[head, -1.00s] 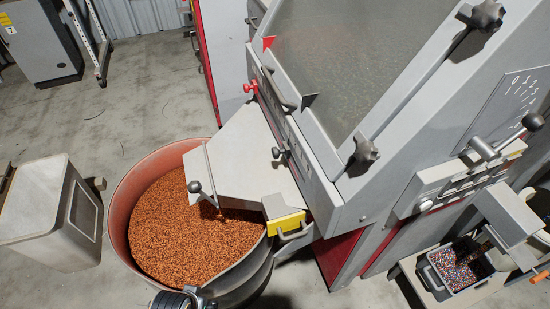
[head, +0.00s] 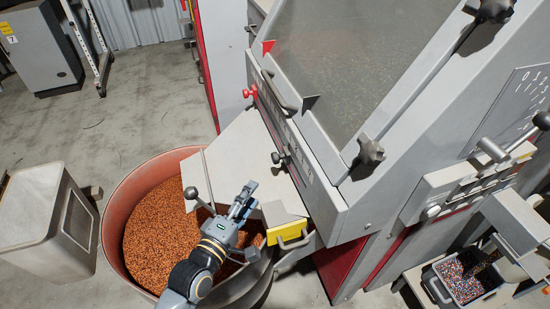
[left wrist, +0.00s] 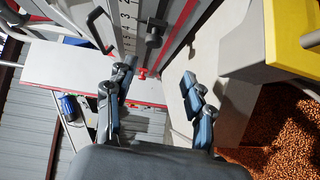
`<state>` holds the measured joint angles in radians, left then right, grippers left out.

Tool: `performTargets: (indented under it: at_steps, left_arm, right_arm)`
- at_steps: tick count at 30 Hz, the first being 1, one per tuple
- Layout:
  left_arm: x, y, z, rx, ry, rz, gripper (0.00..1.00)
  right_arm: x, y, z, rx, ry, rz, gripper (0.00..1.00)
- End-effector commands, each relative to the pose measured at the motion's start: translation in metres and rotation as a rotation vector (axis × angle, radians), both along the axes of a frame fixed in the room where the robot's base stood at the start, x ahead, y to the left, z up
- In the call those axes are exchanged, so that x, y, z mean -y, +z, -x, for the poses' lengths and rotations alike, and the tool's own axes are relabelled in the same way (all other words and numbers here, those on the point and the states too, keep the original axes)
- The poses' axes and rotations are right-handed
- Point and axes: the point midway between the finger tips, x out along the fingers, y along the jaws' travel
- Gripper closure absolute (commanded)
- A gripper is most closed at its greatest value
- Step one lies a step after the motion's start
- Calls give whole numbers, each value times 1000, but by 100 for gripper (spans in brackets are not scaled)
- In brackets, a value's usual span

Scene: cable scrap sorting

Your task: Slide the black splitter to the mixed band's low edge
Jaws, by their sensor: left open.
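The black splitter (head: 277,157) is a black knob on the scale rail along the machine's lower front edge. The red splitter (head: 250,92) sits farther up the same rail. My left gripper (head: 243,198) is open and empty, over the copper-filled drum and below the black splitter, apart from it. In the left wrist view, the fingers (left wrist: 158,82) are spread. The scale strip (left wrist: 128,20), a black knob (left wrist: 154,36) and the red splitter (left wrist: 142,73) show beyond them. The mixed band's low edge cannot be made out.
A red drum (head: 112,225) of copper granules stands under the grey chute (head: 235,150). A yellow-fronted block with a handle (head: 287,231) is right of my gripper. A bin of mixed granules (head: 440,292) stands lower right.

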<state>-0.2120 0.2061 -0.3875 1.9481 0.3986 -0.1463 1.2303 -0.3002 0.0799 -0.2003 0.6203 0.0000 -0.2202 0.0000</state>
Motion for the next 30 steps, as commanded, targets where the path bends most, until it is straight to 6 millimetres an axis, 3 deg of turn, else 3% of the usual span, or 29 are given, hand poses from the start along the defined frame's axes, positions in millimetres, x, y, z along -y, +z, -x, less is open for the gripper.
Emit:
performTargets:
  at_steps: [8,22,30]
  left_arm:
    - [9,7,-21,14,7,67,47]
    - [52,7,-105,14,6,63,47]
    - [62,5,-125,13,7,61,47]
  right_arm:
    - [0,2,0,0,0,0,60]
    - [0,6,-1,1,0,0,60]
    - [0,6,-1,1,-1,0,60]
